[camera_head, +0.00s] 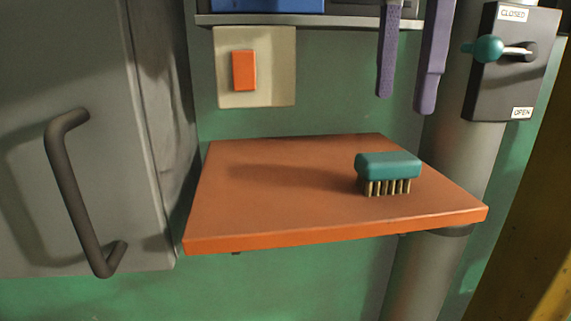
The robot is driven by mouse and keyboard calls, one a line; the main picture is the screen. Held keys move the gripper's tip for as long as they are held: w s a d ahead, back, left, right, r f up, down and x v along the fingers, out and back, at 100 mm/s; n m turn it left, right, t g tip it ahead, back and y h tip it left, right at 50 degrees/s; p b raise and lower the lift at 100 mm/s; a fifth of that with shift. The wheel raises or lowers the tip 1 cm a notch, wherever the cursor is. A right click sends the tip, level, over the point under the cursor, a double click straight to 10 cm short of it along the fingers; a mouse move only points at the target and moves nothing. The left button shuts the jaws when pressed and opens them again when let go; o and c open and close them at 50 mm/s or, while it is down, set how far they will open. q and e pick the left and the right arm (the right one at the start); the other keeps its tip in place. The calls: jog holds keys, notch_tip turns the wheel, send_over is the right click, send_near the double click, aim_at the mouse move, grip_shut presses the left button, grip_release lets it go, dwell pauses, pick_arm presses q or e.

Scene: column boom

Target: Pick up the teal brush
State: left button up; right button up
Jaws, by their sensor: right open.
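The teal brush (388,166) lies on the orange shelf board (270,195), on its right half. Its teal block is on top and its tan bristles point down to the board. My right gripper (405,103) comes in from the top edge with two purple fingers pointing down. The fingers are apart with nothing between them. Their tips show above the brush in the picture, with a clear gap to it. My left gripper is not in view.
A grey cabinet door with a dark handle (72,195) stands at the left. An orange switch (244,70) is on the wall behind. A dark box with a teal-knobbed lever (489,48) sits on the grey pipe at right. The board's left half is clear.

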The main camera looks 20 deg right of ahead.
aim_at(389, 156)
notch_tip(389, 156, down, 4)
jog(key=b, duration=0.2)
jog(key=shift+a+f+b, duration=0.1)
jog(key=shift+b, duration=0.2)
notch_tip(389, 156, down, 5)
jog(key=b, duration=0.4)
jog(key=shift+c, duration=0.2)
grip_shut()
